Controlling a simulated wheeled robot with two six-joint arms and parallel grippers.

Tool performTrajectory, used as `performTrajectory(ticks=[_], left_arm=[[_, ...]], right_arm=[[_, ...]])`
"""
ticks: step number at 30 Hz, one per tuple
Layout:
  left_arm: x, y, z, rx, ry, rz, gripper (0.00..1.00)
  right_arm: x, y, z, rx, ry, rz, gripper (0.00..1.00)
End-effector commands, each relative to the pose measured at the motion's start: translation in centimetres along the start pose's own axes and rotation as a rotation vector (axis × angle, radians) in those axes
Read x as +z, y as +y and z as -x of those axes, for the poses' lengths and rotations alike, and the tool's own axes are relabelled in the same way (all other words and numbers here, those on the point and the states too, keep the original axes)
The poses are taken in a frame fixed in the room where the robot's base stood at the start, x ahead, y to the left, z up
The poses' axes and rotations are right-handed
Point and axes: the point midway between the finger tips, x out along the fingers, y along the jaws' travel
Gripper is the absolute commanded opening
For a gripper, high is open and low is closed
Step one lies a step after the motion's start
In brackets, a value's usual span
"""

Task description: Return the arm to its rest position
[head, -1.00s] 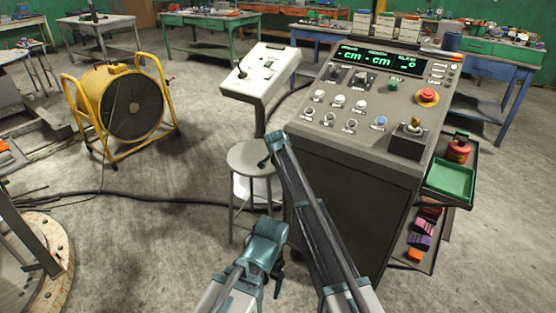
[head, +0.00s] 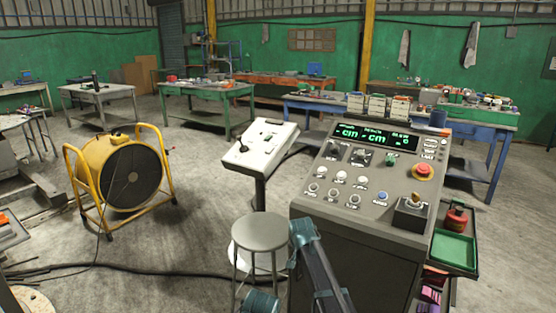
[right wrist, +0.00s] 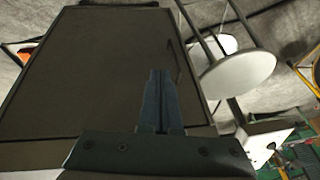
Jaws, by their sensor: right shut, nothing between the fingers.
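The right wrist view shows my right gripper (right wrist: 158,88) with its two dark fingers together and nothing between them. The fingers stand in front of a large dark panel, apparently the front of the control console (right wrist: 85,70). In the head view, teal and grey links of my own arm (head: 318,265) show at the bottom, in front of the console (head: 352,240) and beside the stool. The fingertips do not show in the head view. My left gripper is in neither view.
A round stool (head: 260,232) stands close left of the console; its seat also shows in the right wrist view (right wrist: 238,74). A white pedestal panel (head: 258,150) stands behind it. A yellow fan (head: 120,170) is at left. Grey floor (head: 200,220) between them is mostly clear.

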Motion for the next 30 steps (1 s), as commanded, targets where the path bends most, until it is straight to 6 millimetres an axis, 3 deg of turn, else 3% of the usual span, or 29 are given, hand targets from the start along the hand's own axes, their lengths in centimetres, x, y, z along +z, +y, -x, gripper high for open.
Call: performTrajectory(ticks=[1, 3, 6, 12, 18, 20, 30], left_arm=[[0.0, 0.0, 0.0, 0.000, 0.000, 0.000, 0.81], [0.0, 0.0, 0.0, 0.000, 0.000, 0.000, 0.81], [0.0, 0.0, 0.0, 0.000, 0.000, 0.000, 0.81], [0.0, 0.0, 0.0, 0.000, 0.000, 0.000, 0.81], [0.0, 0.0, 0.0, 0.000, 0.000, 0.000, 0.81], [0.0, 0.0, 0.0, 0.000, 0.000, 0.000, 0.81], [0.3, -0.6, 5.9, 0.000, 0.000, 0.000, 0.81]], right_arm=[[2.7, 4.2, 1.6, 0.020, -0.034, 0.053, 0.00], [5.4, 8.2, 2.9, 0.043, -0.088, 0.141, 0.00], [8.7, 12.5, 4.6, 0.058, -0.157, 0.251, 0.00], [13.6, 18.2, 7.3, 0.058, -0.261, 0.409, 0.00], [17.9, 22.5, 9.6, 0.040, -0.345, 0.532, 0.00], [19.2, 23.6, 10.4, 0.032, -0.368, 0.568, 0.00], [21.8, 18.6, 17.1, 0.054, -0.423, 0.755, 0.00]])
